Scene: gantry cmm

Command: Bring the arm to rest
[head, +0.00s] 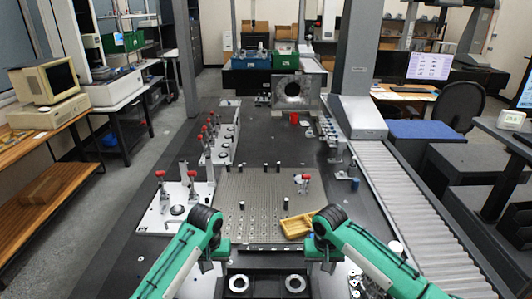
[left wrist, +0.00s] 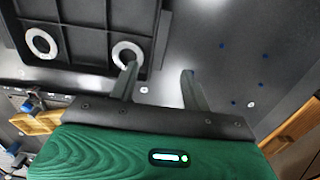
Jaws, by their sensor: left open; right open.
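My left arm comes in from the left in green, and its left gripper (head: 213,260) hangs over the front of the dark table, left of a black fixture. In the left wrist view the two fingers of this gripper (left wrist: 159,75) stand apart with nothing between them. My right gripper (head: 328,262) hangs on the other side of the black fixture, at about the same height. Its fingers are small in the head view, and I see nothing held in it. Both arms are bent, with the black elbow joints toward the plate.
The black fixture (head: 266,272) with two white rings lies between the grippers. A yellow tray (head: 297,227) sits on the perforated plate (head: 245,205) beyond. Red-handled clamps (head: 163,190) stand at left. A roller conveyor (head: 405,210) runs along the right. A grey gantry column (head: 355,60) rises behind.

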